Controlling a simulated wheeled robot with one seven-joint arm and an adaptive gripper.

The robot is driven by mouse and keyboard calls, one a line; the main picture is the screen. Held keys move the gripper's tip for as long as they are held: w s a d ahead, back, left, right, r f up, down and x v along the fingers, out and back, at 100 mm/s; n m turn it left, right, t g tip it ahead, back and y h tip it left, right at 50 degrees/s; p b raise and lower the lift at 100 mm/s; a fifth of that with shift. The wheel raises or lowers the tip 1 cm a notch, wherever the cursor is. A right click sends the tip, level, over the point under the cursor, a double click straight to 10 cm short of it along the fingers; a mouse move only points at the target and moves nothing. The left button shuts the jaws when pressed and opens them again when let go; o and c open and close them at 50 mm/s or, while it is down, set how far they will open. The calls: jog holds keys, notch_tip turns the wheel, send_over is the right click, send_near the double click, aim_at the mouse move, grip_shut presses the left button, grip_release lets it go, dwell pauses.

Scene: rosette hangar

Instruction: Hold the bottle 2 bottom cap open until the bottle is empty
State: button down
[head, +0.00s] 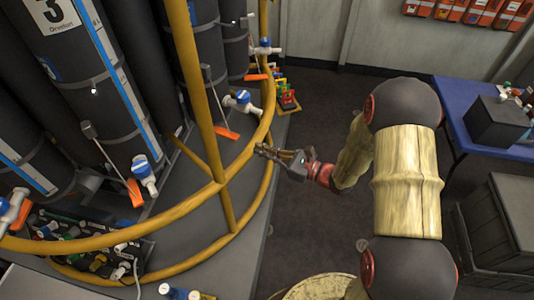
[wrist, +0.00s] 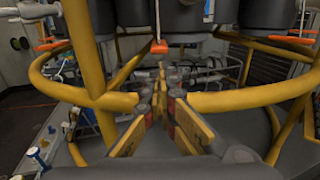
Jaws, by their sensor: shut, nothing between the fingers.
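Tall dark bottles with grey bands stand in a round rack at the left of the head view. One is labelled 3 (head: 65,30); no label 2 is readable, so I cannot tell for sure which is bottle 2. Blue-and-white valves and orange tabs sit low on the bottles, including one orange tab (head: 227,133) near the rail. My gripper (head: 266,152) is shut and empty beside the yellow rail. In the wrist view my gripper (wrist: 161,78) points into the rack, below and apart from an orange tab (wrist: 159,47). Fill levels are hidden.
The yellow rail (head: 232,170) and its uprights curve around the bottles, close to my gripper. Small coloured fittings (head: 110,255) lie at the lower left. A blue table (head: 458,105) and dark crates (head: 505,235) stand at the right. The floor between is clear.

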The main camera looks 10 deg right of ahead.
jog(key=shift+x, duration=3.05)
jog(key=shift+w+a+r+b, duration=0.2)
jog(key=shift+w+a+b, duration=0.15)
jog(key=shift+w, duration=0.1)
jog(key=shift+w+a+f, duration=0.15)
jog(key=shift+w+a, duration=0.1)
jog(key=shift+a, duration=0.25)
jog(key=shift+s+a, duration=0.1)
